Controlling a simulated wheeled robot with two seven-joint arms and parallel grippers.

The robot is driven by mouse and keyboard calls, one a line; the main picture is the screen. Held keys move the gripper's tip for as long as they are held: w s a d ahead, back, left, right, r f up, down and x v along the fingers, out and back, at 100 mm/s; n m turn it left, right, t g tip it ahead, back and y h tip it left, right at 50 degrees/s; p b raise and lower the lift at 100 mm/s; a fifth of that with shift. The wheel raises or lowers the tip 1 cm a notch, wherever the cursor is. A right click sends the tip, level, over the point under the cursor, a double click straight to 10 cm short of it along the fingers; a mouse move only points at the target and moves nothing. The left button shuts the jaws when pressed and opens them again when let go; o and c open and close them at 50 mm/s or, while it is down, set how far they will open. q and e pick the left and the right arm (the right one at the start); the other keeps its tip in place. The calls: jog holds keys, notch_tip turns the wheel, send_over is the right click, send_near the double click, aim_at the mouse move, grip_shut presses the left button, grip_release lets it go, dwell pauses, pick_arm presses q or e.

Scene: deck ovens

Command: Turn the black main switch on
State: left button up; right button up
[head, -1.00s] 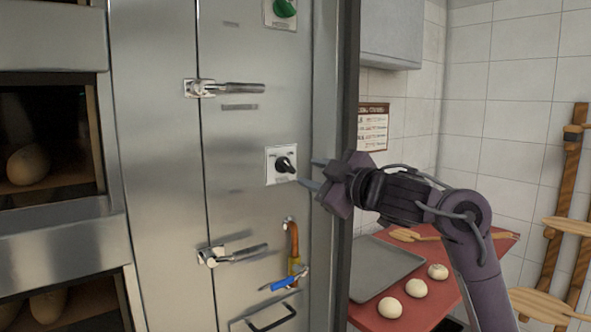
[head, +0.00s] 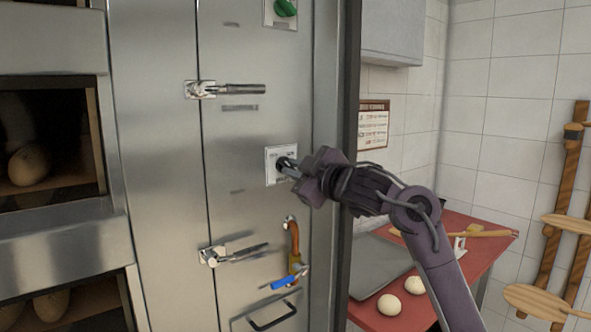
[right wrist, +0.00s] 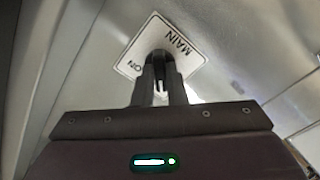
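The black main switch (right wrist: 158,58) sits on a white square plate (head: 271,167) on the steel oven front. The plate reads MAIN and ON in the right wrist view. My right gripper (head: 285,166) is at the switch, its fingers close together on either side of the black knob. In the right wrist view the fingertips (right wrist: 160,75) overlap the knob and hide most of it, so its exact angle cannot be told. My left gripper is not in view.
A green knob (head: 286,8) is above, and latch handles (head: 240,89) (head: 240,253) are above and below. A blue-handled valve (head: 284,283) on a copper pipe is below the switch. A red table (head: 480,255) with a tray (head: 378,265) and dough balls stands to the right.

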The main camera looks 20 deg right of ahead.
grip_shut()
jog(key=shift+r+m+p, duration=0.15)
jog(key=shift+m+p, duration=0.95)
jog(key=shift+p, duration=0.15)
jog(key=m+p, duration=1.4)
jog(key=p, duration=0.2)
jog(key=shift+m+p, duration=1)
jog(key=shift+p, duration=0.15)
jog(key=shift+f, duration=0.2)
jog(key=o, duration=0.7)
grip_release()
jog(key=shift+s, duration=0.1)
